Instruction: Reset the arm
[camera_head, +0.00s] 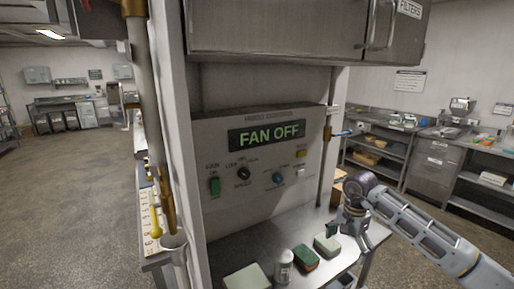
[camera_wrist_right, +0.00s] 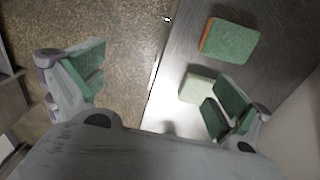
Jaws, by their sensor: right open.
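My right arm comes in from the right in the head view, and its gripper (camera_head: 340,229) is low over the right part of the steel counter. The right wrist view shows the gripper (camera_wrist_right: 160,90) with its two green-padded fingers wide apart and nothing between them. One finger is over the floor side and the other is over the counter side, close to a pale green block (camera_wrist_right: 196,84). I cannot tell whether they touch. My left arm and gripper are not in view.
A panel (camera_head: 225,199) reading "FAN OFF" stands behind the steel counter (camera_head: 246,247). On the counter are a green-and-orange sponge (camera_head: 306,258), a white canister (camera_head: 284,266) and pale green blocks (camera_head: 247,278). Steel shelving (camera_head: 385,160) stands at the right. Open floor lies at the left.

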